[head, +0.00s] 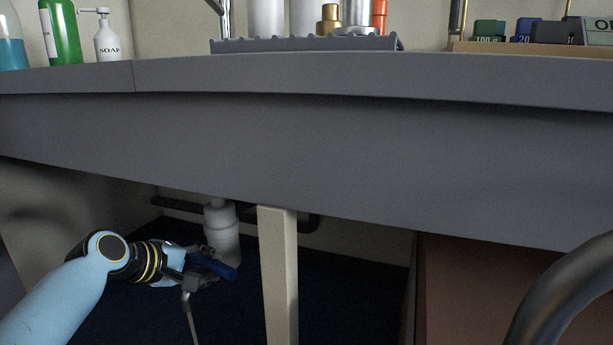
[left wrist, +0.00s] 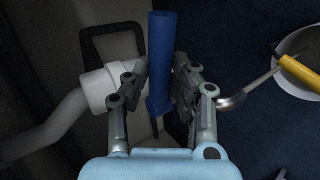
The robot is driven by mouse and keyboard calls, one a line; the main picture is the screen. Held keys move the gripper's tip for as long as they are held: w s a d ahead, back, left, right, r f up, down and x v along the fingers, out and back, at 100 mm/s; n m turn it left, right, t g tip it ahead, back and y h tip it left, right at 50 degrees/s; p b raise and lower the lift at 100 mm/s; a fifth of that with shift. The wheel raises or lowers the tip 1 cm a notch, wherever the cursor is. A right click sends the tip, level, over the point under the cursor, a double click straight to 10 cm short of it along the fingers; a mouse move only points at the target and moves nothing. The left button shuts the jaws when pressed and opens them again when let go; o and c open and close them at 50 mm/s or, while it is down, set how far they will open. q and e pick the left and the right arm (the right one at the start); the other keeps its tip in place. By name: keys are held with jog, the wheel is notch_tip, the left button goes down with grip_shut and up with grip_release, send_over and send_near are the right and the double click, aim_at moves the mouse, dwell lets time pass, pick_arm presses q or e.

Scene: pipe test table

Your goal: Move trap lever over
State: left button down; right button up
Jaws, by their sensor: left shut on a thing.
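The trap lever is a blue bar (head: 214,265) under the counter, beside the white trap pipe (head: 221,235). In the left wrist view the blue bar (left wrist: 160,45) stands upright between my fingers, and the white pipe (left wrist: 65,120) with its collar is to the left. My left gripper (head: 197,269) reaches in from the left under the counter. In the left wrist view my left gripper (left wrist: 164,80) is shut on the blue lever, with its far end sticking out beyond the fingertips. My right gripper is in neither view.
The grey counter (head: 300,150) hangs over my left arm. A pale post (head: 278,280) stands just right of the pipe. The left wrist view shows a round container (left wrist: 300,45) with a yellow-handled thing (left wrist: 300,75) at right. Bottles and a soap dispenser (head: 107,38) stand on top.

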pick_arm(q)
jog(key=shift+s+a+f+m+h, duration=0.1)
jog(key=shift+a+f+m+h, duration=0.1)
jog(key=shift+m+h, duration=0.1)
jog(key=shift+r, duration=0.2)
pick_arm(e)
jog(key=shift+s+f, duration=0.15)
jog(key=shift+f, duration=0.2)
pick_arm(q)
jog(key=m+g+h+b, duration=0.1)
jog(key=s+a+m+g+h+b, duration=0.1)
jog(key=m+b, duration=0.1)
jog(key=shift+a+m+g, duration=0.25)
jog(key=shift+m+g, duration=0.05)
jog(key=shift+g, duration=0.1)
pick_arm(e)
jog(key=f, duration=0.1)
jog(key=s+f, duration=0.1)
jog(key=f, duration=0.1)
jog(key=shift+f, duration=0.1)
pick_arm(q)
jog(key=shift+w+f+h, duration=0.1)
jog(key=shift+h, duration=0.2)
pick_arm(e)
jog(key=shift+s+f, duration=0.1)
